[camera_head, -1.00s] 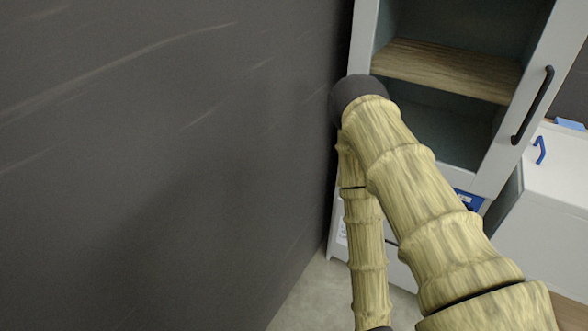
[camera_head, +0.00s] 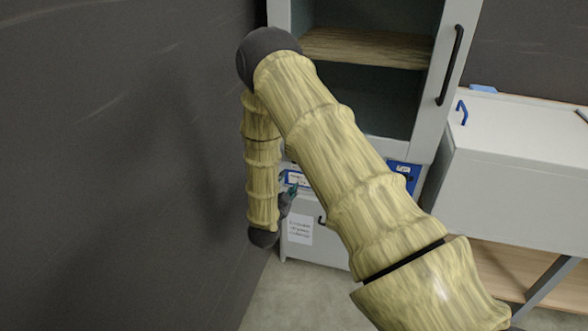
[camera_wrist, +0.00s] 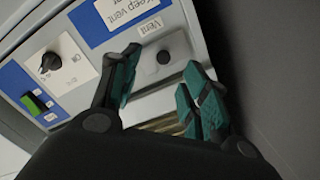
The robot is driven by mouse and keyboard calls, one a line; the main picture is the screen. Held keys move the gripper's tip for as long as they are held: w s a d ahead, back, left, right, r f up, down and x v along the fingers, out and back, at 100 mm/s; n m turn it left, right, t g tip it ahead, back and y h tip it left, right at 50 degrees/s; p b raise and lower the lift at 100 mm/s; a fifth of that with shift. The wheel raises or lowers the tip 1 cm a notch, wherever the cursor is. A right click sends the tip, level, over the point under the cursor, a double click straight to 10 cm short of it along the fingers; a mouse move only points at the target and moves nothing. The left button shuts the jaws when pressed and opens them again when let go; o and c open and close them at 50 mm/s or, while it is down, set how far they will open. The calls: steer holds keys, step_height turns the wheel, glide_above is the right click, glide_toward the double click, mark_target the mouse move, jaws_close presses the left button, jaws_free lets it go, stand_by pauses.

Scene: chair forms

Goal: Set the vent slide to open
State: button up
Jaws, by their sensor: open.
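The vent slide is a black round knob (camera_wrist: 163,57) on a grey plate (camera_wrist: 181,45) in the wrist view, below a small label reading "Vent" (camera_wrist: 150,27). My gripper (camera_wrist: 162,60) is open, with one teal-padded finger on each side of the knob in the picture. The fingers look apart from the knob; I cannot tell how far in front of it they are. In the head view my gripper (camera_head: 291,190) is small and partly dark, by the cabinet's blue control strip (camera_head: 290,176). My arm hides part of that strip.
A "Keep vent" label (camera_wrist: 125,10), a black rotary knob (camera_wrist: 50,62) and a green switch (camera_wrist: 33,103) share the panel. A dark wall (camera_head: 120,180) stands close on the left. A white box (camera_head: 520,150) with a blue handle stands right of the cabinet (camera_head: 440,130).

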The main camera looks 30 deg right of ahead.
steer(key=w+d+r+m, duration=0.1)
steer(key=w+d, duration=0.6)
steer(key=d, duration=0.2)
steer(key=shift+w+r+h+p, duration=0.2)
steer(key=shift+w+h+p, duration=0.1)
steer(key=shift+h+p, duration=0.1)
steer(key=shift+c, duration=0.5)
steer(key=shift+a, duration=0.1)
jaws_close()
